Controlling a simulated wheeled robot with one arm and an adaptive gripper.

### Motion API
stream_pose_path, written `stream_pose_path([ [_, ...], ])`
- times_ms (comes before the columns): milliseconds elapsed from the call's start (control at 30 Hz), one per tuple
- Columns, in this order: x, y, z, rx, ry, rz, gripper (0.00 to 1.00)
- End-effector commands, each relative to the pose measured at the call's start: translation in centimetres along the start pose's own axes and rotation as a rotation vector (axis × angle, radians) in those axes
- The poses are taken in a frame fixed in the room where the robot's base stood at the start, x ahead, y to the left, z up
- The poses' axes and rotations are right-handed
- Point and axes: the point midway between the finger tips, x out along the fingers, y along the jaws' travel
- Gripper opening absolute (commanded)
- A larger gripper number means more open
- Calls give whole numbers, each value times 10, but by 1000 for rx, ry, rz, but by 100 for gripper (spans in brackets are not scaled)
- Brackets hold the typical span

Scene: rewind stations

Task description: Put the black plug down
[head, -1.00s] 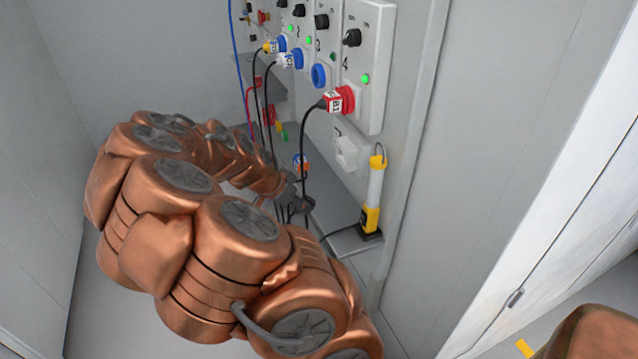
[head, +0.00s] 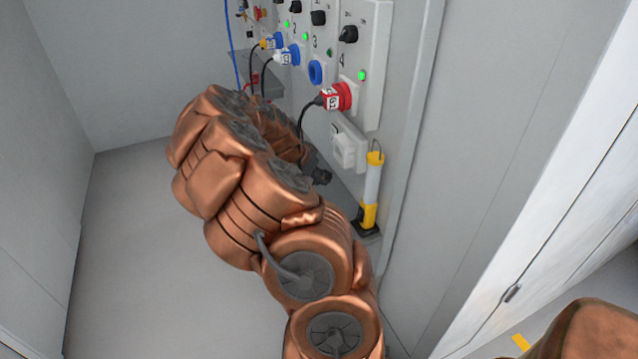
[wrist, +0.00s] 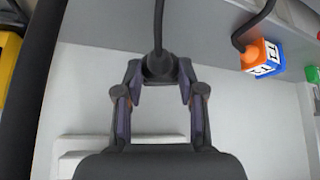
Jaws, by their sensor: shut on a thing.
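My gripper (wrist: 158,88) is shut on the black plug (wrist: 158,66), whose cable runs up out of the top of the wrist view. The plug sits between the fingertips, in front of a pale wall surface. In the head view my gripper shows as a small dark shape (head: 318,168), partly hidden behind my copper arm. It is beside the wall, left of the white wall box.
A white wall box (head: 348,146) and a yellow-and-white lamp (head: 371,195) are close on the right. Above is the panel with a red plug (head: 334,98) and an empty blue socket (head: 315,72). Floor is clear at left.

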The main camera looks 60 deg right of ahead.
Motion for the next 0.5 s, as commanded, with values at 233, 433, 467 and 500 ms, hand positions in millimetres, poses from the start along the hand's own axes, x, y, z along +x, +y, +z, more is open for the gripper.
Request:
stream_pose_path([
  [233, 14, -2, 2, -2, -1, 2, 0],
  [433, 33, -2, 14, 0, 1, 1, 0],
  [467, 33, -3, 15, 0, 1, 1, 0],
  [500, 33, -3, 15, 1, 1, 0, 0],
])
